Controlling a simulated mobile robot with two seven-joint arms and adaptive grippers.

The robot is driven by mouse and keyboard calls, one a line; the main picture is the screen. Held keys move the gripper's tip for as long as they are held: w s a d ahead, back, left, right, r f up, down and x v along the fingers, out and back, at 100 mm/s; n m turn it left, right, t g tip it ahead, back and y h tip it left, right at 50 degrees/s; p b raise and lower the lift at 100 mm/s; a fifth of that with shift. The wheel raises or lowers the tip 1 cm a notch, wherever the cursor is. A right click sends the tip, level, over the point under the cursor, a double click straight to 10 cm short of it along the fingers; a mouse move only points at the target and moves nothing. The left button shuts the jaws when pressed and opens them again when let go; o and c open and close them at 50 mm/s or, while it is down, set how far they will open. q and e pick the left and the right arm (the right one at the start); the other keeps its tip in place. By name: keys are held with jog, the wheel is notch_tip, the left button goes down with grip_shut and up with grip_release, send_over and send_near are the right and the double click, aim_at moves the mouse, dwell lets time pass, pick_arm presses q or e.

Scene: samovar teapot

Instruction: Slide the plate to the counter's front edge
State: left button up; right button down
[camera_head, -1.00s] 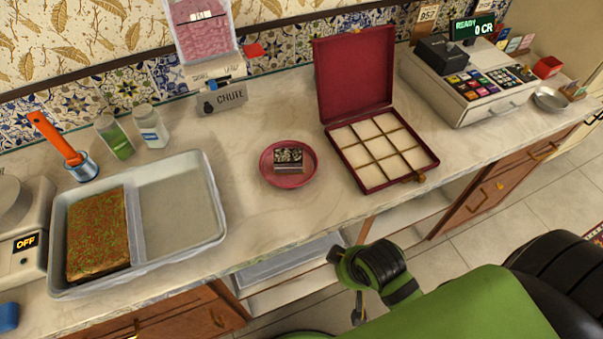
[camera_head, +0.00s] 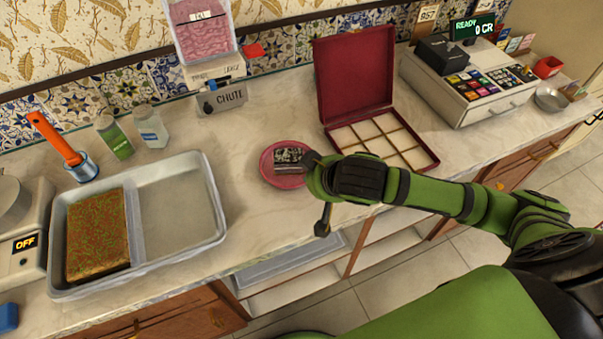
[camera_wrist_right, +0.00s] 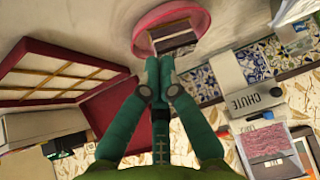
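The plate (camera_head: 268,176) is a small round pink-red dish on the marble counter (camera_head: 250,228), left of the open red box. A dark patterned block (camera_head: 290,160) with a lighter layer lies on it. My right gripper (camera_head: 312,168) is at the plate's right side and hides part of its rim. In the right wrist view the plate (camera_wrist_right: 142,38) is at the top, with the block (camera_wrist_right: 170,36) on it. There the fingers (camera_wrist_right: 160,62) are together, at or just short of the rim; contact is unclear. My left gripper is not in view.
The open red box (camera_head: 352,75) stands right of the plate, behind my right forearm. A metal tray (camera_head: 215,225) with a brown-green slab (camera_head: 98,233) lies to the left. The chute dispenser (camera_head: 222,97) stands behind. The counter in front of the plate is bare.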

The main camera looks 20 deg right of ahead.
jog(key=p, duration=0.1)
send_near(296, 175)
jog(key=x, duration=0.5)
jog(key=shift+w+f, duration=0.15)
jog(key=shift+f, duration=0.1)
